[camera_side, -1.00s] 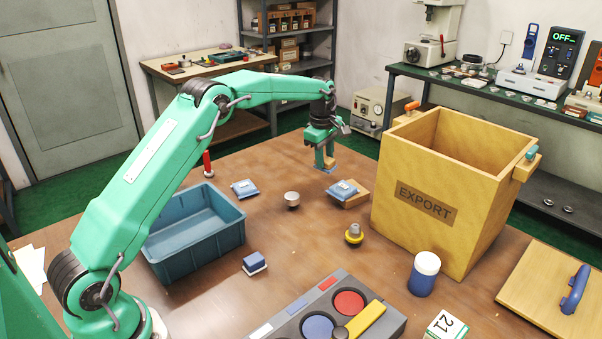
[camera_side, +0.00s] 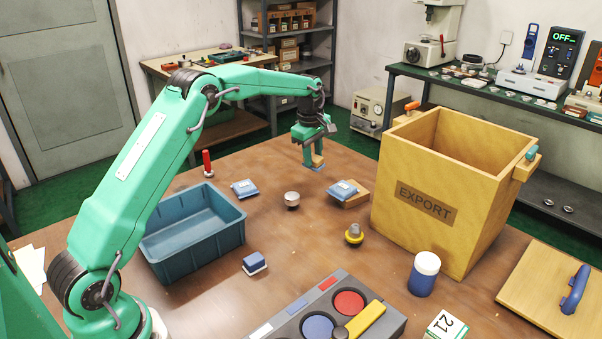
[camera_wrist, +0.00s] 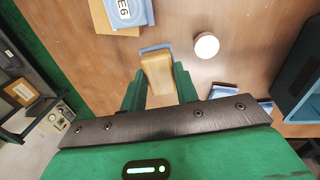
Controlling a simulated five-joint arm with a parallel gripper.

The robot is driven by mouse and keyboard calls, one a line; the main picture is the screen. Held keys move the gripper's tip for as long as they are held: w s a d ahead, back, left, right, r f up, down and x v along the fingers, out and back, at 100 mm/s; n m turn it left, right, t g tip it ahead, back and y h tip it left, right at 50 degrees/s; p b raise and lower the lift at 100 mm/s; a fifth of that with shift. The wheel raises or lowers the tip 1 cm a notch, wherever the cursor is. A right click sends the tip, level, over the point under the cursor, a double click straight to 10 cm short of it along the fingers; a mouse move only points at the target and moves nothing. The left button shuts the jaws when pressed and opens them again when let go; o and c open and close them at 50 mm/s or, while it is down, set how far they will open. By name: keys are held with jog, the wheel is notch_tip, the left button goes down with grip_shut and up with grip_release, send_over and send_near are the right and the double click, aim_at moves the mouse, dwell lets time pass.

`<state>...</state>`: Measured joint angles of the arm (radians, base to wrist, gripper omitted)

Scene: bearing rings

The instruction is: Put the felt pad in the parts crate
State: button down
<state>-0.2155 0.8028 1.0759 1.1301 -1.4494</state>
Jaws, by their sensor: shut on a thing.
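My gripper (camera_side: 313,148) is shut on a tan block with a blue-grey face at its lower end, which looks like the felt pad (camera_wrist: 157,74). It also shows at the fingertips in the side view (camera_side: 318,160), low over the back of the table; I cannot tell whether it still touches the table. An open blue crate (camera_side: 190,262) stands empty at the left. A tall open wooden box (camera_side: 425,208) marked EXPORT stands at the right. No label shows which one is the parts crate.
Blue packets lie at the left (camera_side: 245,188) and on a wooden block (camera_side: 343,189). Between them stands a round pale-topped knob (camera_side: 291,200). A red peg (camera_side: 207,164) stands behind the blue crate. A blue-and-white block (camera_side: 254,263) and a yellow-based knob (camera_side: 354,234) stand nearer.

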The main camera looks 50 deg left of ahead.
jog(key=s+a+r+m, duration=0.1)
jog(key=s+a, duration=0.6)
jog(key=s, duration=0.3)
jog(key=m+g, duration=0.1)
jog(key=m, duration=0.3)
send_near(174, 249)
jog(key=shift+w+f, duration=0.2)
jog(key=shift+f, duration=2.4)
jog(key=shift+f, duration=0.15)
jog(key=c, duration=1.1)
grip_release()
jog(key=shift+o, duration=0.2)
jog(key=shift+r, duration=0.2)
